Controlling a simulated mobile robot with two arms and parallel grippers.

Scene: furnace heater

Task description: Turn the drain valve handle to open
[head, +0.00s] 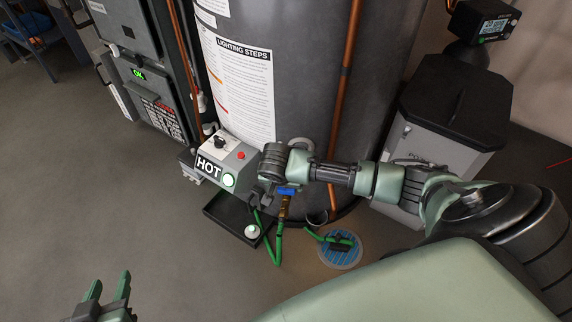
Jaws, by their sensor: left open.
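The drain valve has a blue handle (287,190) above a brass body (284,207), low on the front of the dark grey water heater (310,70). A green hose (278,245) hangs from it. My right arm reaches in from the right, and its gripper (270,178) is right by the blue handle. Its fingers are mostly hidden, so I cannot tell whether they touch the handle or how far apart they are. My left gripper (108,287) is at the bottom left, open and empty, away from the heater.
A black pan (225,218) and a round blue floor drain (340,248) lie below. A grey bin (440,130) stands right. The left floor is clear.

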